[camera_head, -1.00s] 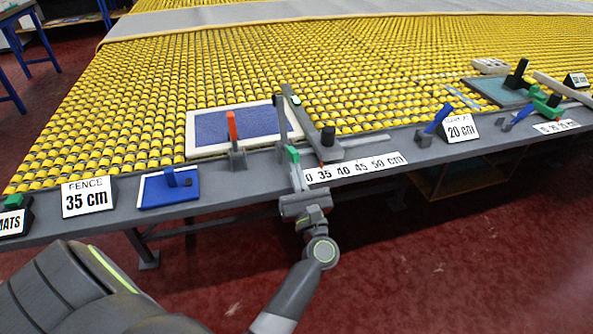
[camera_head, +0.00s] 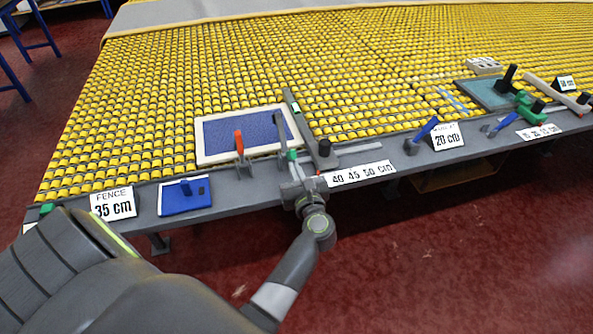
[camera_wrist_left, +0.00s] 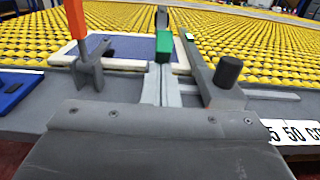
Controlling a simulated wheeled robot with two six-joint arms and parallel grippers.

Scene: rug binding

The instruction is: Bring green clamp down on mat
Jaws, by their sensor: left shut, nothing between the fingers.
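The green clamp shows its green handle block (camera_head: 292,155) at the table's front edge, with its dark arm (camera_head: 280,120) standing raised behind it. The blue mat (camera_head: 240,133) with a white border lies just behind and to the left. My left gripper (camera_head: 294,174) is shut and empty, close in front of the green block. In the left wrist view, the green block (camera_wrist_left: 172,55) sits at the tips of my narrow grey fingers (camera_wrist_left: 162,80) and hides part of what lies behind. I cannot tell whether they touch. My right gripper is out of view.
A clamp with an orange handle (camera_head: 239,143) stands left of the green one. A fence bar with a black knob (camera_head: 324,147) stands close on the right. A small blue plate (camera_head: 184,198) lies to the left. A yellow roller bed (camera_head: 130,120) fills the back.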

